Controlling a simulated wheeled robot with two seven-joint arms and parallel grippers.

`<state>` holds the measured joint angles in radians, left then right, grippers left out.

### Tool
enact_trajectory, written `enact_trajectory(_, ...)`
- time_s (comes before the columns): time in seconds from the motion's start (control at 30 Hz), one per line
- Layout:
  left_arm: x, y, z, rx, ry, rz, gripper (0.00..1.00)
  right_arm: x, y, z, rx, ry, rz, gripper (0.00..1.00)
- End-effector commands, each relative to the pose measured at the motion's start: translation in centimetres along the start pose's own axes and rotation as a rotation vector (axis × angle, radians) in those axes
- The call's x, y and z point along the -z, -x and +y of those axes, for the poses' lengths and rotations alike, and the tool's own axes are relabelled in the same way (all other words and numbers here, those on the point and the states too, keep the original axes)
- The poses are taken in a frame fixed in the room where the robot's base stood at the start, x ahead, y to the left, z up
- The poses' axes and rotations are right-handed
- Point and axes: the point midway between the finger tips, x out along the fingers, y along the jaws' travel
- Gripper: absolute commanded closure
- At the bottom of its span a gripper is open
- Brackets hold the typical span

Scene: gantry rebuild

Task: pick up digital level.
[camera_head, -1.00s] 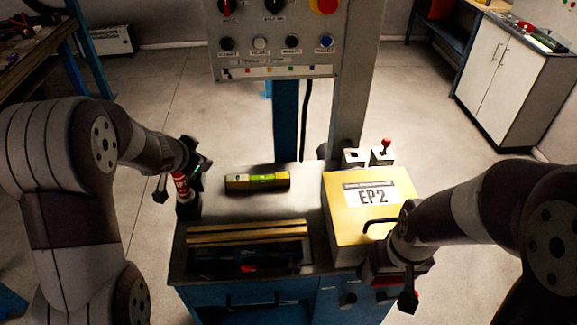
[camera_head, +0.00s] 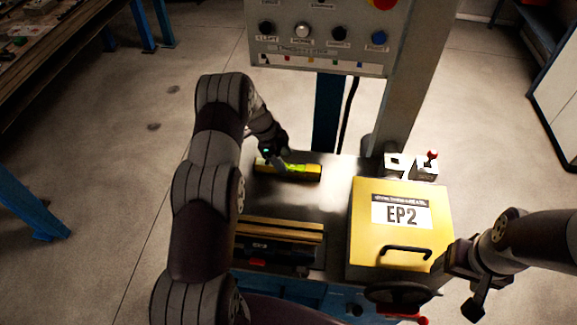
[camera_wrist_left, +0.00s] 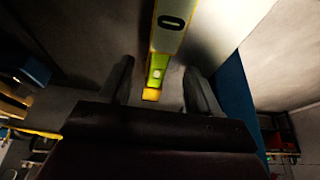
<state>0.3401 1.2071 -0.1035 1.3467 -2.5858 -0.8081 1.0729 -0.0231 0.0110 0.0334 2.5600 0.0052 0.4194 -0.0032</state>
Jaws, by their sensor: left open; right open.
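The digital level (camera_head: 300,171) is a short yellow bar with a bright green vial window. In the left wrist view the level (camera_wrist_left: 157,75) runs between the two open fingers of my left gripper (camera_wrist_left: 158,90), with a gap on each side. Contact with the level cannot be told. My right gripper (camera_head: 466,285) is open and empty, right of the yellow EP2 box.
The yellow EP2 box (camera_head: 370,245) with a black handle stands at the bench's right. A control panel (camera_head: 320,40) on posts rises behind. A small red-knobbed lever (camera_head: 432,155) stands at the back right.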

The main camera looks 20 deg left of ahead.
Motion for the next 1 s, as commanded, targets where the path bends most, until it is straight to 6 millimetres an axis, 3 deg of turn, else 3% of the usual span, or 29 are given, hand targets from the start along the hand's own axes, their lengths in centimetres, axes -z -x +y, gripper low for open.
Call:
enact_trajectory(0.2, 0.1, -3.4, 0.1, -0.002, -0.001, 0.0, 0.38, 0.1, 1.2, 0.0, 0.0, 0.0, 0.0, 0.27)
enact_trajectory(0.43, 0.0, -3.9, 0.0, 0.0, -0.001, 0.0, 0.38, 0.1, 1.1, 0.0, 0.0, 0.0, 0.0, 0.27)
enact_trajectory(0.47, 0.0, -3.9, 0.0, 0.0, -0.001, 0.0, 0.45, 0.1, 1.1, 0.0, 0.0, 0.0, 0.0, 0.27)
enact_trajectory(0.63, 0.0, -3.8, 0.0, 0.0, -0.001, 0.0, 1.0, 0.1, 1.1, 0.0, 0.0, 0.0, 0.0, 0.27)
enact_trajectory(1.0, 0.1, -3.5, -0.1, 0.002, -0.002, 0.0, 1.0, 0.1, 0.6, 0.0, 0.0, 0.0, 0.0, 0.27)
